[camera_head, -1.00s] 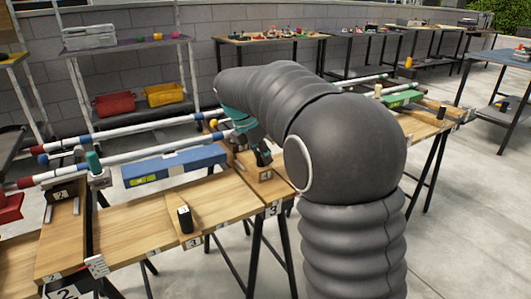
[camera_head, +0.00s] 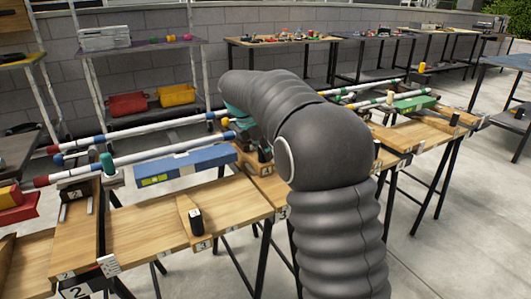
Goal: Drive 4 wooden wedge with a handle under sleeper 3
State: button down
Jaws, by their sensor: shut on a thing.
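My gripper (camera_head: 263,153) shows only in part, behind my dark arm, at the table joint marked 3. It is shut on what seems to be the handle of a wooden wedge (camera_head: 264,170) low against the sleeper there; the contact is mostly hidden. Sleeper 3 (camera_head: 246,160) is a wooden block at that joint, largely covered by my arm. I cannot tell how far the wedge lies under it. Another wooden wedge with a black handle (camera_head: 186,208), marked 3, lies on the table to the left.
A blue box beam (camera_head: 187,165) and red, white and blue poles (camera_head: 160,152) lie left of my gripper. Sleeper 2 (camera_head: 75,190) stands farther left. A green block (camera_head: 414,104) and more wooden tables are at right. Shelves stand along the back wall.

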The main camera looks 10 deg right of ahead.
jog(key=shift+w, duration=0.1)
jog(key=c, duration=0.8)
grip_release()
jog(key=v, duration=1.2)
jog(key=shift+r, duration=2.05)
